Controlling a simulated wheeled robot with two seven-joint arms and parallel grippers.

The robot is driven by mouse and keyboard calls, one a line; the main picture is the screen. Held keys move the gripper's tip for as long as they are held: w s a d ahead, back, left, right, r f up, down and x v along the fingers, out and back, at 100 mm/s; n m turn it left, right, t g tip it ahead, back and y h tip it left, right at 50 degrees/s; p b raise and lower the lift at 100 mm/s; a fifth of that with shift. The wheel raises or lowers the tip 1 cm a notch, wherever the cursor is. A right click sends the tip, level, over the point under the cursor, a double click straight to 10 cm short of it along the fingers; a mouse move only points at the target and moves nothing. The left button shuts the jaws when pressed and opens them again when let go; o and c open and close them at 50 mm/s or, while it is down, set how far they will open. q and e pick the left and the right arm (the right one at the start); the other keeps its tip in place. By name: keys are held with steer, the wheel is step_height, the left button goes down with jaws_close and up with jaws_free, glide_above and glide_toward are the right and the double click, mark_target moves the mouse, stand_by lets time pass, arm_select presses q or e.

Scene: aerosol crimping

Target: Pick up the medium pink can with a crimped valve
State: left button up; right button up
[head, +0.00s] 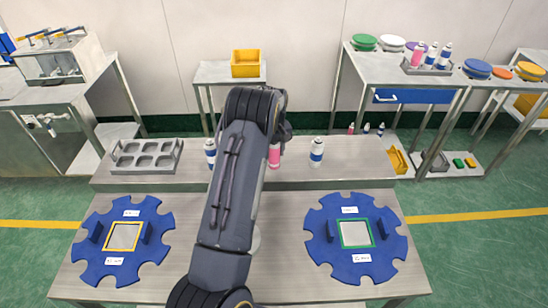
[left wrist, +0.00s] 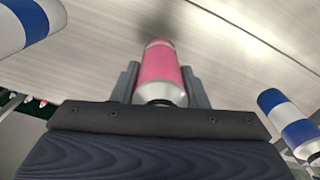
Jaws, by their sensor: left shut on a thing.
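The pink can (head: 274,156) is upright at the raised back shelf of the workbench, partly hidden by my left arm. In the left wrist view the pink can (left wrist: 160,65) sits between the two grey fingers of my left gripper (left wrist: 159,85), which is shut on it. Its silver shoulder points toward the wrist camera; its valve is hidden by the gripper body. I cannot tell whether its base touches the shelf. My left gripper (head: 282,132) is mostly hidden behind my arm in the head view. My right gripper is not in view.
Blue-and-white cans stand to the left (head: 210,152) and right (head: 316,151) of the pink can. A grey rack (head: 146,158) with empty round holes is at the shelf's left. Two blue notched plates (head: 122,240) (head: 356,238) lie on the lower bench. A yellow bin (head: 245,64) stands behind.

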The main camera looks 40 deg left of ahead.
arm_select(q)
steer(key=shift+c, duration=0.6)
steer(key=shift+r, duration=0.1)
steer(key=shift+r, duration=0.2)
steer(key=r, duration=0.1)
steer(key=r+b, duration=0.1)
steer(key=r, duration=0.1)
steer(key=shift+s+r, duration=0.1)
steer(key=shift+s, duration=0.2)
steer(key=s+r+b, duration=0.1)
steer(key=s+r, duration=0.2)
steer(key=s, duration=0.1)
steer(key=s+a+r+b, duration=0.1)
steer(key=s+r, duration=0.2)
steer(key=s, duration=0.2)
steer(key=s+a+r+b, duration=0.1)
steer(key=s+r+b, duration=0.1)
steer(key=s+r, duration=0.1)
steer(key=shift+s+r, duration=0.1)
steer(key=shift+s, duration=0.7)
